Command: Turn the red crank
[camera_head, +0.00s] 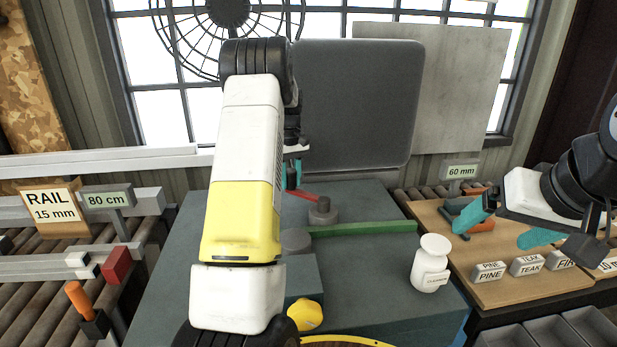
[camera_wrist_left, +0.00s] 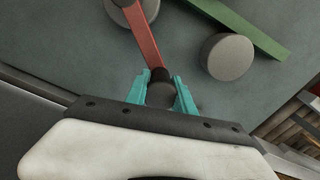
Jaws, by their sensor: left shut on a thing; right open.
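The red crank (camera_head: 304,195) shows on the grey-green bench top just right of my left arm, its arm running to a round grey hub (camera_head: 322,209). In the left wrist view the red crank arm (camera_wrist_left: 143,38) ends at a dark handle (camera_wrist_left: 161,92). My left gripper (camera_wrist_left: 161,88) is shut on that handle, one teal finger on each side. In the head view the left gripper (camera_head: 292,173) is partly hidden behind my own arm. My right gripper (camera_head: 507,224) is open and empty above the wooden board at the right.
A green bar (camera_head: 365,228) lies close to the crank, with a grey cylinder (camera_head: 296,240) by its left end. A white bottle (camera_head: 431,264) and a yellow knob (camera_head: 306,315) stand nearer. Labelled blocks (camera_head: 489,271) lie on the wooden board (camera_head: 500,297). A grey panel (camera_head: 358,100) stands behind.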

